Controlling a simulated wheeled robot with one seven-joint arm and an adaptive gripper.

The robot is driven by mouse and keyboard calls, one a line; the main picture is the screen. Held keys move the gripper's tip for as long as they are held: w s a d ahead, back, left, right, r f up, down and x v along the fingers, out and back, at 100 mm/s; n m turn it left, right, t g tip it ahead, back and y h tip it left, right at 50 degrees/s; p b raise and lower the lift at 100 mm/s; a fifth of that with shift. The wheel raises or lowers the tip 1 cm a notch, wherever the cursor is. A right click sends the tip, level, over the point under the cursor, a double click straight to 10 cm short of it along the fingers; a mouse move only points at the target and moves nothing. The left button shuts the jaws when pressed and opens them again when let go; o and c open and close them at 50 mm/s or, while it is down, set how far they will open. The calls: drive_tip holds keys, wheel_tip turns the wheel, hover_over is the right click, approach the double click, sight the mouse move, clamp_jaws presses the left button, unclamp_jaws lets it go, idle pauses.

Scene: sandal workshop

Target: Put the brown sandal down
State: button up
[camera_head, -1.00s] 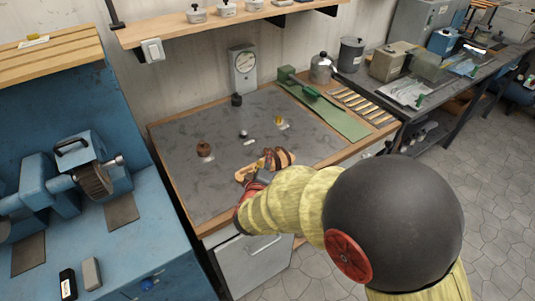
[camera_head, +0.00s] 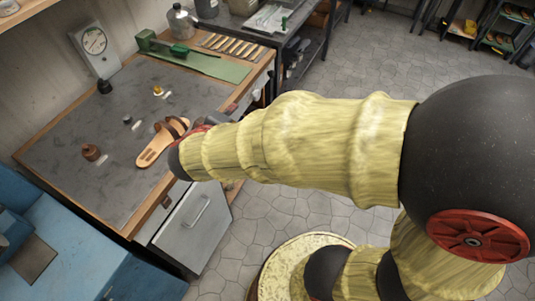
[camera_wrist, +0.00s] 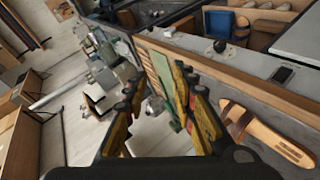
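The brown sandal (camera_head: 158,143), with a tan sole and dark brown straps, lies on the dark bench top (camera_head: 70,140) near its front edge. In the wrist view the sandal (camera_wrist: 262,133) is at the right, outside my gripper's fingers. My gripper (camera_wrist: 162,108) is open, its two red and yellow fingers spread with nothing between them. In the head view my arm hides most of the gripper, just right of the sandal's strap end. Whether a finger touches the sandal I cannot tell.
A brown round item (camera_head: 91,152), a dark small piece (camera_head: 127,120) and a yellow-topped piece (camera_head: 158,90) stand on the bench. A dial gauge (camera_head: 95,42) and green mat (camera_head: 205,62) are at the back. Bare bench top lies between them. A blue machine stands at lower left.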

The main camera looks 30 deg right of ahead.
drive_tip(key=s+d+r+m+g, duration=0.2)
drive_tip(key=s+d+m+g, duration=0.1)
drive_tip(key=s+d, duration=0.4)
drive_tip(key=s+a+r+m+y, duration=0.1)
drive_tip(key=s+a+y, duration=0.2)
drive_tip(key=s, duration=0.3)
drive_tip(key=s+a+r+m+y, duration=0.1)
drive_tip(key=s+a+r+y, duration=0.1)
drive_tip(key=s, duration=0.5)
drive_tip(key=shift+s+a+r+m+g+y, duration=0.15)
drive_tip(key=shift+s+a+m+g+y, duration=0.25)
drive_tip(key=shift+y, duration=0.8)
drive_tip(key=shift+o, duration=0.4)
drive_tip(key=shift+w+a, duration=0.1)
drive_tip(key=shift+a, duration=0.05)
